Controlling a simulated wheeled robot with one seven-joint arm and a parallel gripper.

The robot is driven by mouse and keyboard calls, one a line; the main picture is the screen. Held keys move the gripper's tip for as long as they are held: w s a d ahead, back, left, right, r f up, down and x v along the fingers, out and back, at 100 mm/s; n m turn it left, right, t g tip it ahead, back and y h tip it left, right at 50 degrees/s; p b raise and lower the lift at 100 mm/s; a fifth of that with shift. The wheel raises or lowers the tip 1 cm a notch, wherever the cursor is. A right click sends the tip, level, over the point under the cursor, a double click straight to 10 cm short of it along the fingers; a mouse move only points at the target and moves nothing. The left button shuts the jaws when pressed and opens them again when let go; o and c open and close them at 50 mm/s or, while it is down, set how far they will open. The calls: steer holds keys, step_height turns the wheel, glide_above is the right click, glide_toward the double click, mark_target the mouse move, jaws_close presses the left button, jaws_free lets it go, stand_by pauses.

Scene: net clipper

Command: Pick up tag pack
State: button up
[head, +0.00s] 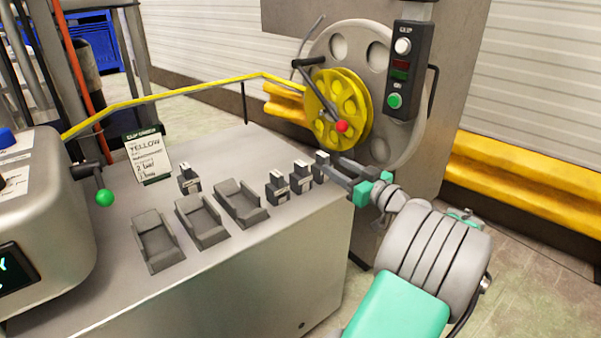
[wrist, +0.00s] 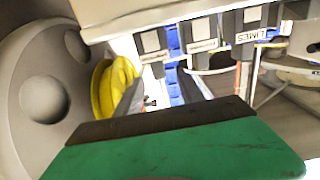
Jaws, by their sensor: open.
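The tag packs are small dark boxes with white labels, standing on the grey bench top. In the head view, one pack (head: 321,159) is at the bench's right edge, with a second pack (head: 301,177) and a third pack (head: 277,187) to its left. Another pack (head: 189,180) stands farther left. My gripper (head: 332,168) is open and empty at the right edge, its fingertips close to the rightmost pack. In the wrist view, which looks upside down, the fingers (wrist: 163,85) point at the leftmost pack (wrist: 152,42). I cannot tell whether they touch it.
Three empty grey holders (head: 203,221) sit on the bench (head: 260,250). A sign card reading YELLOW (head: 148,154) stands behind them. A yellow wheel (head: 330,110) on a large disc and a control box (head: 408,72) are just behind my gripper. A green-knobbed lever (head: 104,197) is at left.

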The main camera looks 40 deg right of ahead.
mark_target(327, 160)
steer(key=w+b, duration=0.1)
steer(key=w, duration=0.5)
steer(key=shift+b, duration=0.35)
steer(key=shift+w+r, duration=0.1)
steer(key=shift+w, duration=0.25)
steer(key=shift+c, duration=0.5)
jaws_close()
